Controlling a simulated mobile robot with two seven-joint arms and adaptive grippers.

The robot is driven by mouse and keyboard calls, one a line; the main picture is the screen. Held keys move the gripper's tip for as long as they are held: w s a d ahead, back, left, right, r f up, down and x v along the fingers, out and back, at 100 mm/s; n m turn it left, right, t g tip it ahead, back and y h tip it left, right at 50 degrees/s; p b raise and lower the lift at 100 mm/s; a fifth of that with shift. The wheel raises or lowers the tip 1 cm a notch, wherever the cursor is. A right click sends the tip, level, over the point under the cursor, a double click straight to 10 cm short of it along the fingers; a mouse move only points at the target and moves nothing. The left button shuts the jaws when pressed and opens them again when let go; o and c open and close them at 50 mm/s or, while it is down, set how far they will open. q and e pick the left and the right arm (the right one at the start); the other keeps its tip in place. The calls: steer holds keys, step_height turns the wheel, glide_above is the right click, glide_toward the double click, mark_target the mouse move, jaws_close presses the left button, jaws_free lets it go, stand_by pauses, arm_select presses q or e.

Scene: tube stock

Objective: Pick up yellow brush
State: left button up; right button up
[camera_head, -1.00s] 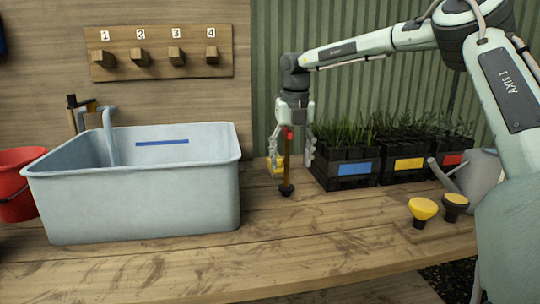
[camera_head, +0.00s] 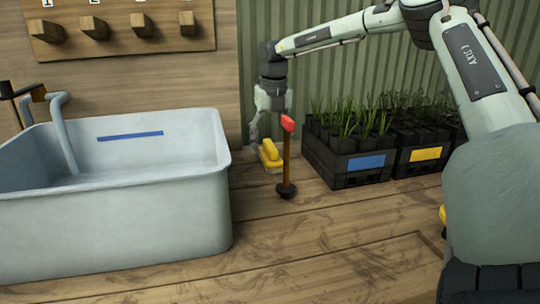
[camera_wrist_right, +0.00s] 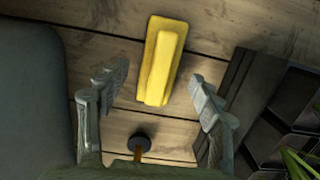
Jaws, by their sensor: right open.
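The yellow brush (camera_head: 268,153) lies on the wooden bench between the sink and the plant crates. It also shows in the right wrist view (camera_wrist_right: 161,62), with its long yellow handle between and beyond my fingertips. My right gripper (camera_head: 270,130) hangs pointing down above the brush, with a red-topped tool partly in front of it. In the wrist view its two fingers (camera_wrist_right: 158,80) are apart, one on each side of the brush line, with nothing between them held. My left gripper is not in view.
The tool (camera_head: 286,163), with a red top and black foot, stands upright close in front of the brush. The grey sink (camera_head: 120,215) is to the left. Black crates of plants (camera_head: 340,175) stand to the right. The front bench is clear.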

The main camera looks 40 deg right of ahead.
mark_target(271, 144)
steer(key=f, duration=0.3)
steer(key=shift+w+d+f, duration=0.15)
steer(key=shift+w+f, duration=0.1)
steer(key=shift+w, duration=0.15)
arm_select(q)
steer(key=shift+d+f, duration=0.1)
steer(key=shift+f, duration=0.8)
arm_select(e)
steer(key=c, duration=1.3)
steer(key=shift+c, duration=0.2)
steer(key=shift+r, duration=0.15)
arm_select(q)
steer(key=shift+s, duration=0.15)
arm_select(e)
step_height(271, 144, up, 18)
